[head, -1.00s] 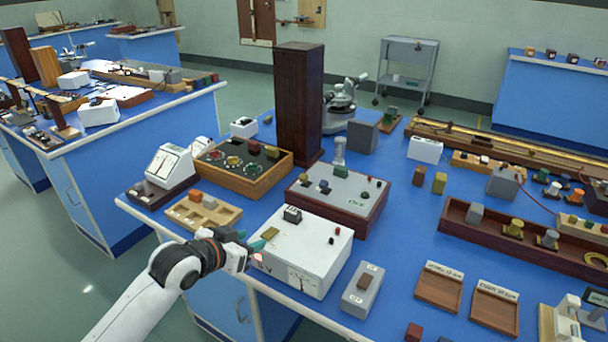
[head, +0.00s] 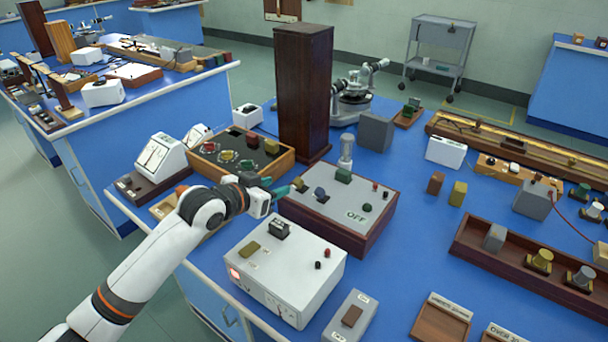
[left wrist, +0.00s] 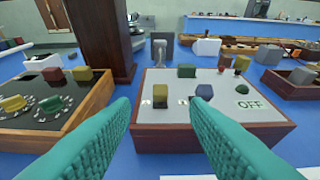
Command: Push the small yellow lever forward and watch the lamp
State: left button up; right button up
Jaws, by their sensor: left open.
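The small yellow lever (head: 298,184) stands on the grey top of a wooden-sided box (head: 325,237), near its left side; it also shows in the left wrist view (left wrist: 161,91). A blue lever (left wrist: 204,92) stands to its right and a green block (left wrist: 186,71) behind. The box top reads OFF. A pale, unlit bulb-like piece on a post (head: 346,150), perhaps the lamp, rises at the box's back. My left gripper (head: 282,190) is open and empty, at the box's left edge. In the left wrist view its teal fingers (left wrist: 162,102) spread either side of the yellow lever, seemingly short of it.
A white meter box (head: 312,262) with a glowing red light stands in front. A wooden switch tray (head: 215,172) lies to the left and a tall dark wooden column (head: 304,95) behind. Open blue bench lies right of the lever box.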

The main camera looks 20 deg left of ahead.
aim_at(298, 179)
pick_arm(q)
jog(key=x, duration=0.4)
jog(key=shift+w+d, duration=0.1)
jog(key=shift+w, duration=0.15)
jog(key=x, duration=0.4)
jog(key=shift+w+f, duration=0.15)
jog(key=shift+w, duration=0.05)
jog(key=shift+x, duration=0.75)
pick_arm(e)
jog(key=shift+s+a, duration=0.55)
jog(key=shift+s, duration=0.05)
jog(key=shift+r, duration=0.1)
